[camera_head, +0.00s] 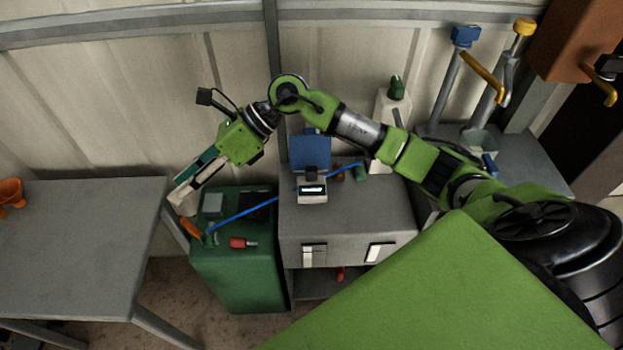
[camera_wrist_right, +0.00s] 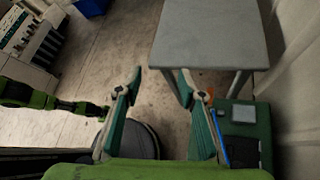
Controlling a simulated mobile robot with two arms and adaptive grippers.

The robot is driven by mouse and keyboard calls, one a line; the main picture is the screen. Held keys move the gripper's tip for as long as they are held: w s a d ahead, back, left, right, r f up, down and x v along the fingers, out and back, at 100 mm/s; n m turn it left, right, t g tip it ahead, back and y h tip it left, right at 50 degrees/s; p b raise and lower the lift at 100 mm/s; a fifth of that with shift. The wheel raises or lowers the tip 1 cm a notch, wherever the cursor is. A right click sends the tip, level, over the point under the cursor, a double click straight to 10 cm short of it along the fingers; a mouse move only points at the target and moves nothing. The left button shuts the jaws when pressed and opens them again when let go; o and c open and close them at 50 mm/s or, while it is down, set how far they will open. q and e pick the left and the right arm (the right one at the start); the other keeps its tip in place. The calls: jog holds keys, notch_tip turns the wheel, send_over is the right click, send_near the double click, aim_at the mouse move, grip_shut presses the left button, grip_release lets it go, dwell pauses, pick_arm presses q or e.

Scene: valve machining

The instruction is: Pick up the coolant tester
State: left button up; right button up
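I cannot tell for certain which item is the coolant tester. A small pale instrument with a lit display (camera_head: 312,189) stands on the grey cabinet in the head view. A red item (camera_head: 242,242) and an orange item (camera_head: 190,228) lie on the green cabinet. My right gripper (camera_head: 184,196) hangs in the air by the left edge of the green cabinet, left of the instrument. In the wrist view its two fingers (camera_wrist_right: 161,78) are spread with nothing between them. My left gripper is not in view.
A long blue rod (camera_head: 250,210) crosses the green cabinet (camera_head: 235,275) and the grey cabinet (camera_head: 345,225). A grey table (camera_head: 80,245) stands at left with an orange funnel-like item (camera_head: 11,192). The wall is close behind. Most of the tabletop is clear.

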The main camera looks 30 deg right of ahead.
jog(key=w+d+f+n+h, duration=0.1)
jog(key=d+f+h, duration=0.15)
jog(key=d, duration=0.35)
jog(key=w+d+f+h, duration=0.1)
jog(key=d+f+h, duration=0.1)
jog(key=d+h, duration=0.35)
jog(key=r+g+h, duration=0.2)
jog(key=h, duration=0.2)
send_over(311, 169)
jog(key=shift+m, duration=0.3)
notch_tip(311, 169, down, 8)
jog(key=shift+w+d+p, duration=0.1)
jog(key=shift+p, duration=0.25)
jog(key=shift+f+p, duration=0.65)
jog(key=shift+f, duration=2.05)
grip_shut()
